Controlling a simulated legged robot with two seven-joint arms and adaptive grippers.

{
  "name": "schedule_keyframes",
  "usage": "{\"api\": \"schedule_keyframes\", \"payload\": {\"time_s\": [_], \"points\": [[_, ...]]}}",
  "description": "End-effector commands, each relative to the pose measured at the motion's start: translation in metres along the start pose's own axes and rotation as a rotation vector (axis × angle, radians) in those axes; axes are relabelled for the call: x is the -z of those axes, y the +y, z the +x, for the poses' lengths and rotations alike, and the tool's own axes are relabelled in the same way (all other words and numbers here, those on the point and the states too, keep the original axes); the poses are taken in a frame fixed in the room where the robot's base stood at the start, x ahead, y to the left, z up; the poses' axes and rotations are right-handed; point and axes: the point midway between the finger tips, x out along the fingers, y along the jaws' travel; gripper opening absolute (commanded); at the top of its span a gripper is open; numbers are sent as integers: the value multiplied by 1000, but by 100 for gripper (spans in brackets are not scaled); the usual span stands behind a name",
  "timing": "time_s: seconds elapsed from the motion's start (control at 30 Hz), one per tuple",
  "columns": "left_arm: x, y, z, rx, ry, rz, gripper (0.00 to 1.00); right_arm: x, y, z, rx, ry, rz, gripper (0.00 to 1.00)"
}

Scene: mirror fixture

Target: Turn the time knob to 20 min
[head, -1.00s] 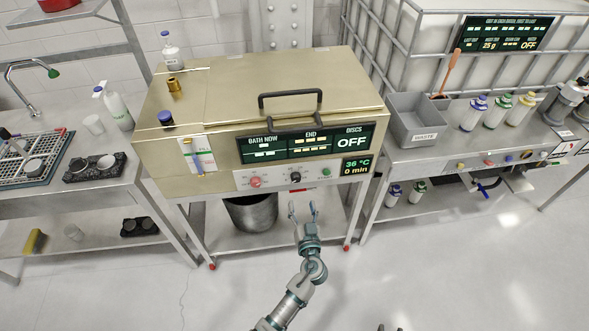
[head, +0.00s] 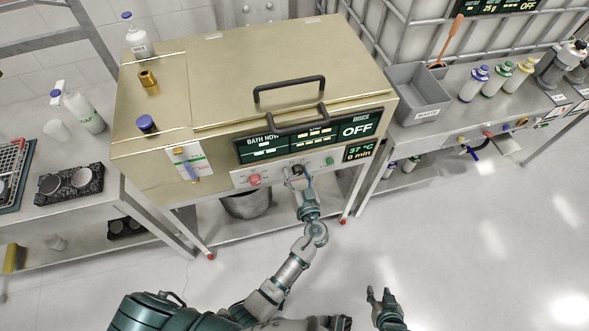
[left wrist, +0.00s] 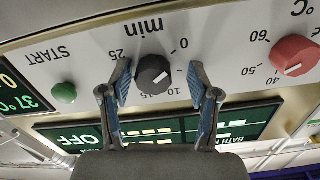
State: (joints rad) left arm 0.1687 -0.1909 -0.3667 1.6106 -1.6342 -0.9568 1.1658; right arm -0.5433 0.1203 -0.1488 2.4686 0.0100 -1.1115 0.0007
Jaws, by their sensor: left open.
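The black time knob (left wrist: 152,73) under the "min" label sits on the front panel of the gold-topped bath machine. In the left wrist view, which shows the panel upside down, its white mark points down and right, toward the side of the 10. My left gripper (left wrist: 158,84) is open, with one blue-padded finger on each side of the knob; contact is not clear. In the head view my left gripper (head: 301,180) is at the panel and partly hides the knob. The time display (head: 359,152) reads 37 °C and 0 min. My right gripper (head: 379,294) is low, away from the machine, and looks open.
The red °C knob (left wrist: 294,55) and green START button (left wrist: 64,93) flank the time knob. A dark lid handle (head: 290,88) sits above the panel. A grey waste bin (head: 417,95) stands on the right bench. The floor in front is clear.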

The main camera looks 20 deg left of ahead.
Motion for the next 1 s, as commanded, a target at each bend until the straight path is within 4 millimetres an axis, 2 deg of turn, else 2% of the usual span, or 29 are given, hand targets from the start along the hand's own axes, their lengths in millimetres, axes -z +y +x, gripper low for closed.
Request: {"api": "schedule_keyframes", "payload": {"time_s": [0.1, 0.33, 0.37, 1.0], "points": [[1, 2, -1, -1, 1, 1, 61, 1, 0, 2, -5, -3, -3, 40], [-1, 0, 2, -4, -2, -3, 4, 1, 0, 2, -6, -1, -4, 40], [-1, 0, 2, -5, -2, -4, 2, 1, 0, 2, -6, -1, -5, 40], [-2, 0, 3, -4, -4, 8, 2, 2, -1, 2, -4, 0, 0, 40]]}}
